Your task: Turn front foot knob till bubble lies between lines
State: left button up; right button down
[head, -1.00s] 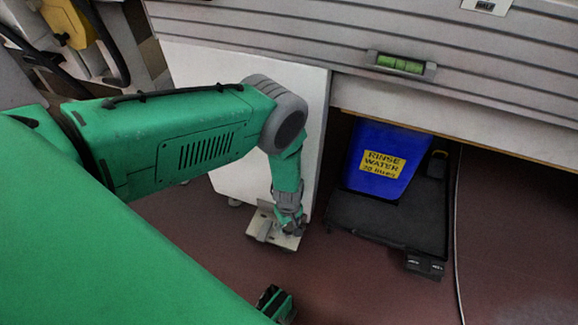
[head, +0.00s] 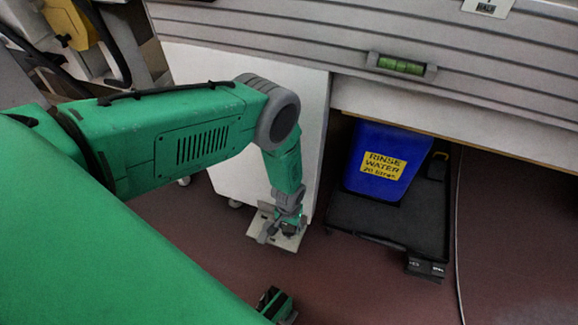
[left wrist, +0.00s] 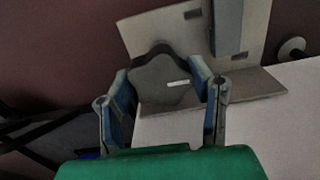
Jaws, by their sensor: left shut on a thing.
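The spirit level (head: 401,67) is set in the grey ribbed side of the machine, with a green vial. The vial is too small in the picture for me to tell the bubble's place against the lines. My left gripper (head: 281,228) reaches down to the foot plate (head: 291,243) by the white cabinet. In the left wrist view the dark lobed foot knob (left wrist: 166,82), with a small pale mark, sits between the two fingers of the left gripper (left wrist: 163,98), which is shut on it.
A blue rinse water bin (head: 384,165) stands in a black tray (head: 385,222) under the machine, right of the white cabinet (head: 250,105). A thin pale cable (head: 457,230) runs down the floor beside it. Reddish floor (head: 350,285) in front is clear.

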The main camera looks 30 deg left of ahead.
pick_arm(q)
jog(key=m, duration=0.3)
jog(key=w+m, duration=0.1)
jog(key=m, duration=0.1)
jog(key=shift+a+r, duration=0.15)
jog(key=shift+a, duration=0.1)
jog(key=shift+m, duration=0.4)
jog(key=o, duration=1)
jog(key=shift+o, duration=0.8)
jog(key=shift+d, duration=0.1)
jog(key=shift+s, duration=0.2)
jog(key=shift+d, duration=0.1)
notch_tip(320, 180, up, 12)
